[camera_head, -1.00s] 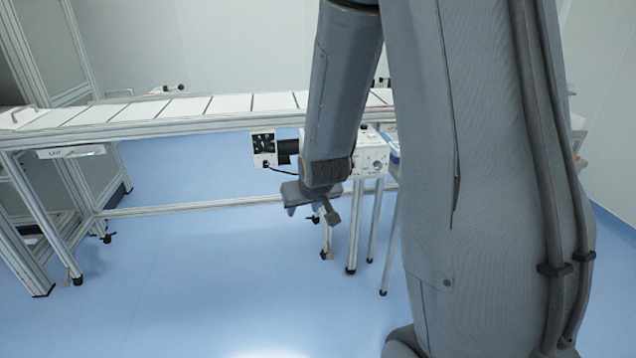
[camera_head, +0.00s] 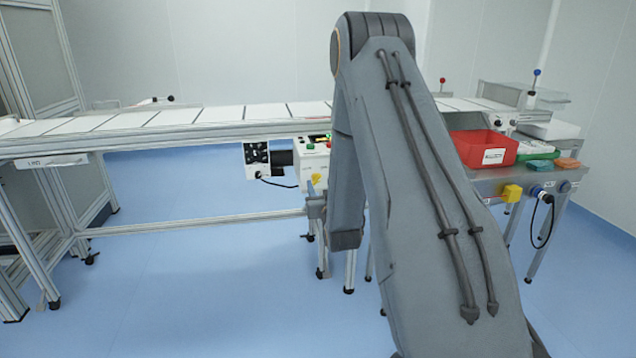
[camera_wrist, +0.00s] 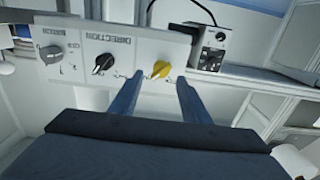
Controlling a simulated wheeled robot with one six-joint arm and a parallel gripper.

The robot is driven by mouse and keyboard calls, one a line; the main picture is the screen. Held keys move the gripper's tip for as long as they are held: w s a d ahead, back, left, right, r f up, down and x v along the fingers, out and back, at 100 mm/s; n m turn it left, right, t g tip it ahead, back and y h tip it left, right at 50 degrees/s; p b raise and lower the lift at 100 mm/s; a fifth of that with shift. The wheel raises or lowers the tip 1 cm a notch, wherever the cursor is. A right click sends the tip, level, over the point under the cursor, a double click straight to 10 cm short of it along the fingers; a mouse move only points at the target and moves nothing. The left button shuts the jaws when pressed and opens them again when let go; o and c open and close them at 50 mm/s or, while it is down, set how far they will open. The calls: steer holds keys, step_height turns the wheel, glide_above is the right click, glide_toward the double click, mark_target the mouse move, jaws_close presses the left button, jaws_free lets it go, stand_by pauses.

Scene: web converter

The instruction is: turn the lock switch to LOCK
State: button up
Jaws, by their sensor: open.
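The control box (camera_head: 314,155) hangs under the conveyor in the head view. Its panel (camera_wrist: 75,40) in the wrist view carries a silver knob (camera_wrist: 50,54), a black knob (camera_wrist: 103,63) under the word DIRECTION, and a yellow knob (camera_wrist: 161,69). The yellow knob also shows in the head view (camera_head: 316,179). No LOCK marking is readable. My gripper (camera_wrist: 159,77) is open and empty. In the wrist view the yellow knob appears between its fingertips; contact cannot be told. In the head view my gripper (camera_head: 316,202) is just below the yellow knob.
The conveyor (camera_head: 210,117) runs above the box. A dark unit with a cable (camera_wrist: 212,50) is beside the panel. At right, a side table (camera_head: 490,177) holds a red bin (camera_head: 470,146) and small coloured items. The blue floor (camera_head: 220,270) is open in front.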

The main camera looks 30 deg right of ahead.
mark_target(318, 180)
steer(key=shift+x, duration=2.3)
steer(key=c, duration=1)
